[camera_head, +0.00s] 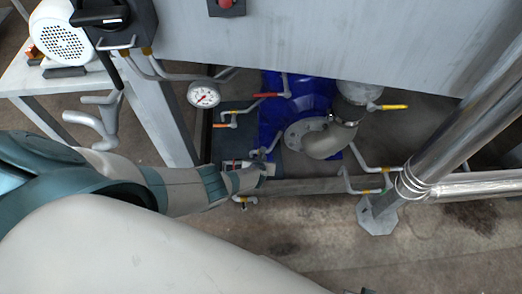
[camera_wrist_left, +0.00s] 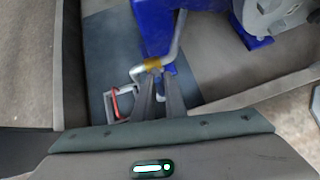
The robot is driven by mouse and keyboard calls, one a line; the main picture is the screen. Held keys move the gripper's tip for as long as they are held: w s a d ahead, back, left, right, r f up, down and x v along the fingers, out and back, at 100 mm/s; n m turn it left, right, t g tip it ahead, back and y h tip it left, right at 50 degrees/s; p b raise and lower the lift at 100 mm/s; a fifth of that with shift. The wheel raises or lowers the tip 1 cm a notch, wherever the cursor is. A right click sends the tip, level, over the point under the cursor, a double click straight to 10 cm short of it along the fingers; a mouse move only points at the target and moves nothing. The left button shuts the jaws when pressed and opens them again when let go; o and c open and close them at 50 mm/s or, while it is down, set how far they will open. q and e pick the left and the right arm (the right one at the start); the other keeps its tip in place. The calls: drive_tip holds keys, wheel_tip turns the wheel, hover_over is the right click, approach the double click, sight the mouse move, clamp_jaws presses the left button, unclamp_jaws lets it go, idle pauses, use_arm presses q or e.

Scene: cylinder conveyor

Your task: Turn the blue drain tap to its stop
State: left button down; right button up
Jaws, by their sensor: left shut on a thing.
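My left gripper (camera_head: 262,168) reaches in low beside the blue pump body, at the end of a thin grey pipe. In the left wrist view its two fingers (camera_wrist_left: 161,84) point up at a brass-coloured fitting on that bent pipe. A small blue piece, which looks like the lever of the blue drain tap (camera_wrist_left: 171,69), shows at the fingertips. The gripper is shut on it. The rest of the lever is hidden by the fingers, and its exact angle cannot be told. In the head view I cannot make the blue lever out. My right gripper is not in view.
Around stand a red-handled tap (camera_head: 270,95), an orange-handled tap (camera_head: 225,125), a yellow-handled tap (camera_head: 392,107) and a gauge (camera_head: 204,95). A large grey panel (camera_head: 330,40) overhangs the blue pump body (camera_head: 312,92). A steel post (camera_head: 450,115) stands right. Floor in front is clear.

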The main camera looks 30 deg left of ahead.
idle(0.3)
use_arm(q)
drive_tip(key=c, duration=1.8)
unclamp_jaws()
drive_tip(key=shift+d, duration=0.1)
drive_tip(key=shift+s+r, duration=0.1)
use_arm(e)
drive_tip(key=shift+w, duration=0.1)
